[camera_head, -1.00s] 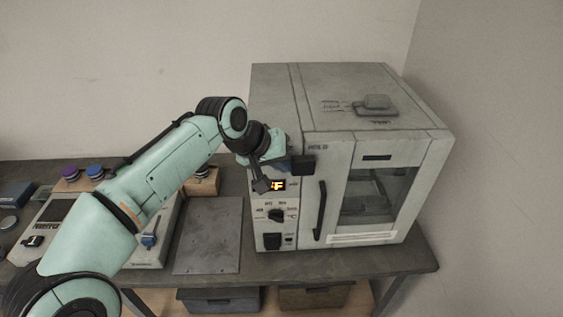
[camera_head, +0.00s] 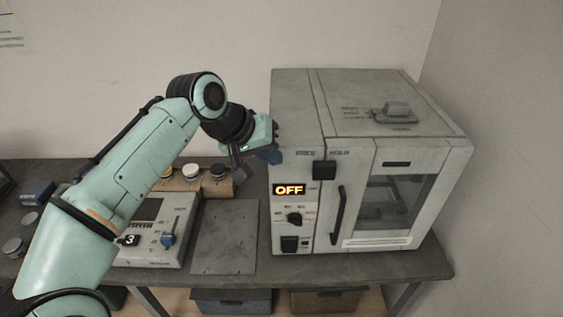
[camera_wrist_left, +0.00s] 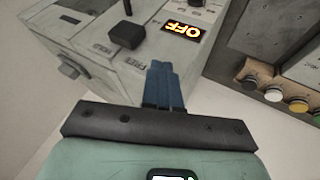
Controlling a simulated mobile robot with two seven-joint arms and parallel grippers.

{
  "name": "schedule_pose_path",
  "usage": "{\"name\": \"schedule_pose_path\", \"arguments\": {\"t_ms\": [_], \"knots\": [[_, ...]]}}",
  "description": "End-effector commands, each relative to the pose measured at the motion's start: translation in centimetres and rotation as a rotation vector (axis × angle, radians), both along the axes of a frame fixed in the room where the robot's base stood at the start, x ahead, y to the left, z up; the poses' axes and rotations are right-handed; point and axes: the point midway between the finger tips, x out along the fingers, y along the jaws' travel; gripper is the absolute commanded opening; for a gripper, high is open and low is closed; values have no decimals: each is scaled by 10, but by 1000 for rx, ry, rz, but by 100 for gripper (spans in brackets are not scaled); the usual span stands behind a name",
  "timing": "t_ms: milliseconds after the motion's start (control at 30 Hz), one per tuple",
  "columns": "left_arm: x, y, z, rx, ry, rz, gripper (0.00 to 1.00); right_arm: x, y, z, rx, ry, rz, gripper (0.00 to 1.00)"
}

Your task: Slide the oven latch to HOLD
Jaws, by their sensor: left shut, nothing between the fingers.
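The grey oven (camera_head: 297,110) stands on the bench at the right. Its black latch block (camera_head: 324,169) sits on the upper front, below and roughly between the FREE and HOLD labels. The latch (camera_wrist_left: 126,36) also shows in the left wrist view, apart from the fingers. My left gripper (camera_head: 271,156) is at the oven's left front edge, left of the latch. Its blue fingers (camera_wrist_left: 164,83) are shut together with nothing between them. My right gripper is not in view.
The oven's OFF display (camera_head: 289,190), knob (camera_head: 294,219) and vertical door handle (camera_head: 338,215) are below the latch. A bare plate (camera_head: 225,236) lies left of the oven.

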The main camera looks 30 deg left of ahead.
Motion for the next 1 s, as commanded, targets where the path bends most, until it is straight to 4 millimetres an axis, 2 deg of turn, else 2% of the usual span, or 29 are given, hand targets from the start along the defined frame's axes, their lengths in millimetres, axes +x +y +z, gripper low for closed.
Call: {"name": "schedule_pose_path", "arguments": {"t_ms": [100,233,1000], "knots": [[-8,4,13,1,-3,2,0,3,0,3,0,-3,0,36],[-13,5,19,1,-1,1,0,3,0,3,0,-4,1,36],[-14,6,19,1,0,2,0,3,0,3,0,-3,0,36]]}}
